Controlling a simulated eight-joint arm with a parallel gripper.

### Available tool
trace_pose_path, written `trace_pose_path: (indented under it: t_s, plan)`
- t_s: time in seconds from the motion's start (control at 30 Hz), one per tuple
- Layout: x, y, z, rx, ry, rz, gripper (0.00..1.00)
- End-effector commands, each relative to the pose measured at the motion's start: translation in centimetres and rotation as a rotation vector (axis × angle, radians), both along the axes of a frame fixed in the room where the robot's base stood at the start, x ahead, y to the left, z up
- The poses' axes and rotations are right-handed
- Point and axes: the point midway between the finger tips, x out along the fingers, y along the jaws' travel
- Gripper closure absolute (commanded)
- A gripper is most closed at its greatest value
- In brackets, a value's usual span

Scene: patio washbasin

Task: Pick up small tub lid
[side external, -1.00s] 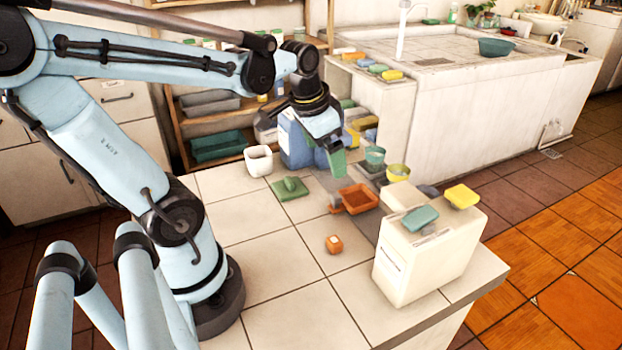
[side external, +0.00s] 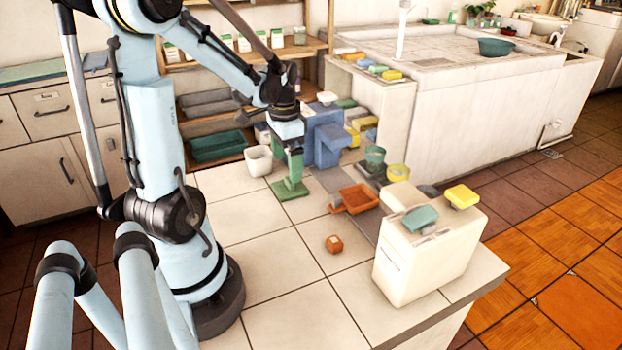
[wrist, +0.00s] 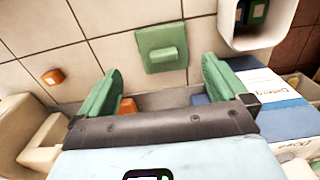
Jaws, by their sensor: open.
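The small tub lid is a green square plate with a raised grip (side external: 290,193), flat on the tiled counter. In the wrist view the lid (wrist: 163,57) lies ahead of the gap between my fingertips, grip facing up. My gripper (side external: 291,178) has green fingers, points down, and overlaps the lid in the side view. I cannot tell from there whether it touches. In the wrist view my gripper (wrist: 160,68) is open, with nothing between its fingers.
A white square tub (side external: 258,160) stands left of the lid; a green item shows inside it in the wrist view. Blue boxes (side external: 325,140) stand close at the right. An orange tray (side external: 358,198) and orange cube (side external: 333,244) lie nearer the front. The front-left counter is clear.

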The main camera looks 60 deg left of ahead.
Motion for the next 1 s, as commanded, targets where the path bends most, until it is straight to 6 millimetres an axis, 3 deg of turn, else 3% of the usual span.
trace_pose_path:
  t_s: [0.27, 0.7, 1.0]
  plan:
    - [0.1, 0.0, -1.3, 0.000, 0.000, 0.000, 0.00]
    - [0.6, 0.4, -5.7, 0.000, -0.003, -0.001, 0.00]
    - [0.6, 0.4, -6.1, 0.000, -0.004, -0.001, 0.00]
